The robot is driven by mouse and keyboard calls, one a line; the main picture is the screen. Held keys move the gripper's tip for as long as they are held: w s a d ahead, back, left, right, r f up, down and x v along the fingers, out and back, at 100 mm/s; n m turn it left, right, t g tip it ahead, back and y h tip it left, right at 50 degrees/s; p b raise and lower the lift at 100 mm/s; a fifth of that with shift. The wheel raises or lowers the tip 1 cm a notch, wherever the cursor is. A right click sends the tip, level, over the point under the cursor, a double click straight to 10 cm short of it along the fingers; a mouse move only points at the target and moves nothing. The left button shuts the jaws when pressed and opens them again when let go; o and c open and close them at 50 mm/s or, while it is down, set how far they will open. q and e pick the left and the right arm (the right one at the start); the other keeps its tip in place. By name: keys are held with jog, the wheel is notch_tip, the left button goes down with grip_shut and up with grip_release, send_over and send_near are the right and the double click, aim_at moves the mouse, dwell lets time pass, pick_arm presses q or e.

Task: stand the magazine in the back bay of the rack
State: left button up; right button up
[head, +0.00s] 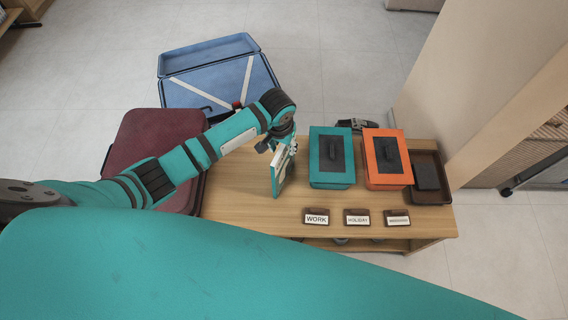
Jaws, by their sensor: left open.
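My right gripper is not in view.
A teal box (316,175), an orange box (383,178) and a dark tray (441,193) stand to the right on the wooden bench (240,188). Small signs, including WORK (317,217), line its front. A maroon suitcase (150,135) and open blue suitcase (210,60) lie left and behind.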

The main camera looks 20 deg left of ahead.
aim_at(285, 154)
pick_arm(q)
jog(key=shift+w+d+f+b, duration=0.15)
jog(key=shift+w+f, duration=0.1)
jog(key=shift+f, duration=1.25)
jog(key=shift+w+a+f+b, duration=0.1)
jog(key=shift+w+f+b, duration=0.1)
jog(key=shift+f, duration=1.3)
jog(key=shift+c, duration=0.5)
grip_shut()
